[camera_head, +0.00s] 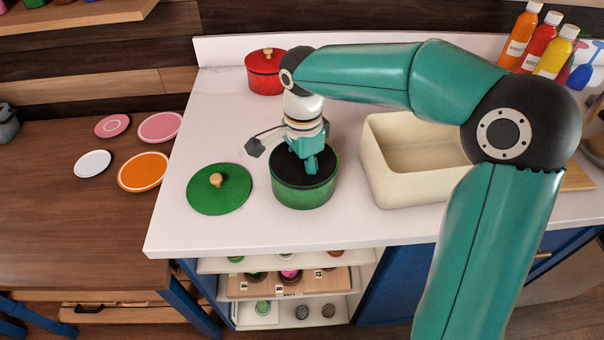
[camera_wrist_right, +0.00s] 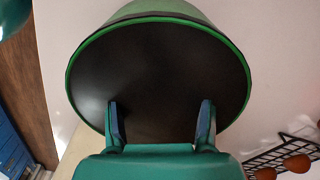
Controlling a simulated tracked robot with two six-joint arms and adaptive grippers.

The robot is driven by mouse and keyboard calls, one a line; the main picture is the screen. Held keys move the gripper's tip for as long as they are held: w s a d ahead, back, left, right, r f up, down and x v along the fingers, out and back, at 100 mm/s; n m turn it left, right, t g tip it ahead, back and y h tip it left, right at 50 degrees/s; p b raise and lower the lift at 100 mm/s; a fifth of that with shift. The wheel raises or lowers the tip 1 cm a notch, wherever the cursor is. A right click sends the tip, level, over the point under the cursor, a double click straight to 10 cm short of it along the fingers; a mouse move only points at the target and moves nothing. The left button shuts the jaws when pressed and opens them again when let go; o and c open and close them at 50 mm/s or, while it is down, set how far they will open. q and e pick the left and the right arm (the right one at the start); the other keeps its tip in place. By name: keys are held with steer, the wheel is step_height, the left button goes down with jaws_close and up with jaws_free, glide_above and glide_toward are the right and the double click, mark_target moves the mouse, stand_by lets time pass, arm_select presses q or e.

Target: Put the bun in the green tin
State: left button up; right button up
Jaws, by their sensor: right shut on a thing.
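The green tin (camera_head: 304,196) stands on the white counter without its lid. Its dark inside also shows in the right wrist view (camera_wrist_right: 155,70). My right gripper (camera_head: 311,165) points down at the tin's mouth. In the right wrist view its two fingers (camera_wrist_right: 161,122) stand apart against the dark inside. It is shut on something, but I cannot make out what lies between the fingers. No bun can be clearly identified in the tin or the fingers. My left gripper is not in view.
A green lid (camera_head: 235,193) lies left of the tin, and a beige bin (camera_head: 410,192) stands right of it. A red pot (camera_head: 263,78) is behind. A wire rack (camera_wrist_right: 275,153) holds brownish rounded things. Front counter is clear.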

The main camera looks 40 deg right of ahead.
mark_target(302, 169)
steer(key=shift+f, duration=0.4)
steer(key=shift+f, duration=0.1)
steer(key=o, duration=1)
steer(key=shift+o, duration=0.2)
steer(key=shift+r, duration=0.25)
step_height(302, 169, up, 12)
steer(key=p, duration=0.1)
